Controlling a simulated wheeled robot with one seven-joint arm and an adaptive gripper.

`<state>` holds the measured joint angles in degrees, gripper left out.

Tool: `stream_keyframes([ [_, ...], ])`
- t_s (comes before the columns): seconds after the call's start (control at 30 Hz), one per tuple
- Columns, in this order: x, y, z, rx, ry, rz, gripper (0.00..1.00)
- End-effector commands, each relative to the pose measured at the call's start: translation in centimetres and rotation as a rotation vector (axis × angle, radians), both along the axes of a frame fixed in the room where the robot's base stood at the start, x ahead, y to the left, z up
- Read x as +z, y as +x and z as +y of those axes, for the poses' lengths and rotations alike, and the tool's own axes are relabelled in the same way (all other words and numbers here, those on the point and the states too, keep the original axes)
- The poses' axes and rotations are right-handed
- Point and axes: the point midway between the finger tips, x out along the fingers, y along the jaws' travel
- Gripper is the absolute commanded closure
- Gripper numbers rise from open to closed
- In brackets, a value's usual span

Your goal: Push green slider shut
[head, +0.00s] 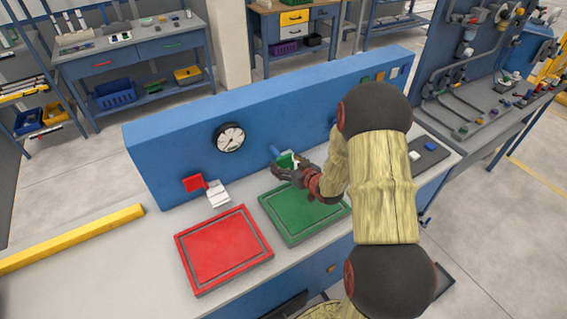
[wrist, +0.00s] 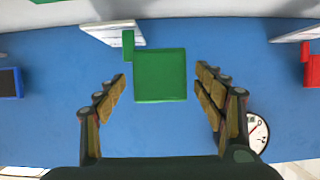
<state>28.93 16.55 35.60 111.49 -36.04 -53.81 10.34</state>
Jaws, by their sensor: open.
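The green slider (wrist: 160,75) is a square green block with a narrow green tab, set against the blue panel (wrist: 60,120) beside a tilted white plate (wrist: 112,33). In the wrist view, my gripper (wrist: 160,78) is open, with one finger on each side of the green block and visible gaps between. Whether it touches the block at its front cannot be told. In the head view, the green slider (head: 287,160) is partly hidden by my gripper (head: 277,168), which is close in front of the panel above the green pad.
A red slider (head: 193,183) with a white plate (head: 217,194) is left of the gauge (head: 229,137). A red pad (head: 224,249) and a green pad (head: 300,217) lie on the bench. A dark tray (head: 430,160) with small blocks is at right.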

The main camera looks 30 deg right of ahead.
Motion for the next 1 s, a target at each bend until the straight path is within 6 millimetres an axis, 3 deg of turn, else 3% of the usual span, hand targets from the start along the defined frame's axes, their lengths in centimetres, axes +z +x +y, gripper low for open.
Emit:
stream_keyframes([
  [0.2, -0.6, 1.5, 0.1, 0.0, 0.0, -0.001, 0.3],
  [0.47, -0.6, 1.6, 0.0, -0.001, 0.0, -0.001, 0.3],
  [1.0, -0.6, 1.6, 0.0, -0.001, 0.0, 0.0, 0.6],
])
